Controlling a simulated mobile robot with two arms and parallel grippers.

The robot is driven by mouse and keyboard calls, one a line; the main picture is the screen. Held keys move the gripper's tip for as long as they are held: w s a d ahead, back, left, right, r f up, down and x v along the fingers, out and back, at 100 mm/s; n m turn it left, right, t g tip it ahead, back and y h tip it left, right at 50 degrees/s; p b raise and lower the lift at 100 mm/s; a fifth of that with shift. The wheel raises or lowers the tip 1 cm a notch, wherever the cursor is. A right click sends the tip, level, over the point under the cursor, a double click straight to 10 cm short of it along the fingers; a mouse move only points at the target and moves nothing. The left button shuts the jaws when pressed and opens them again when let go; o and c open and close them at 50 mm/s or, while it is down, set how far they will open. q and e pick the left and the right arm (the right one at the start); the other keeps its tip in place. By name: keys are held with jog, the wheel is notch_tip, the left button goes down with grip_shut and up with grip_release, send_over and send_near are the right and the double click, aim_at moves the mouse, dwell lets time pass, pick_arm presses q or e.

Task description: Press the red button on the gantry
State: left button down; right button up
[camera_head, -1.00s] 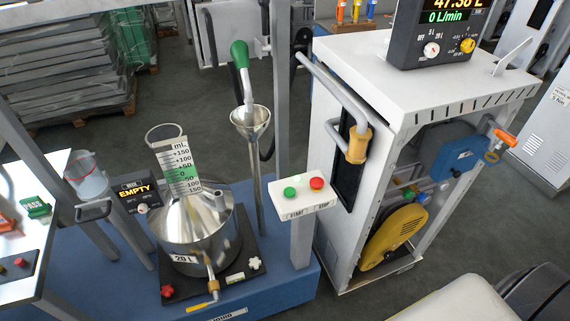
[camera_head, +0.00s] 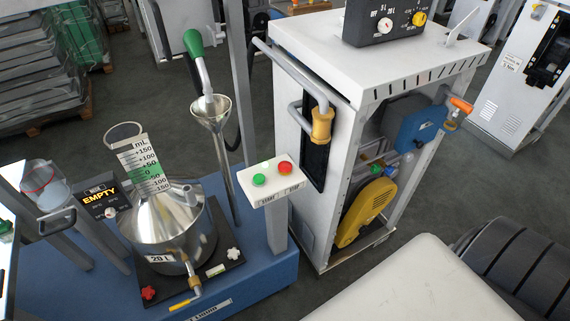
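The red button (camera_head: 285,168) sits on the right of a small white panel (camera_head: 272,189) on a grey post. The green button (camera_head: 259,180) sits to its left. The panel's front edge carries small labels; they are blurred. The post stands at the right edge of the blue platform (camera_head: 262,284), beside the steel 20 L vessel (camera_head: 168,232) and the tall funnel (camera_head: 210,112). Neither of my grippers is in view, and nothing touches the buttons.
A white dispenser cabinet (camera_head: 385,75) stands right of the panel, with a hose nozzle (camera_head: 322,125) on its side. A small display reading EMPTY (camera_head: 101,199) is left of the vessel.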

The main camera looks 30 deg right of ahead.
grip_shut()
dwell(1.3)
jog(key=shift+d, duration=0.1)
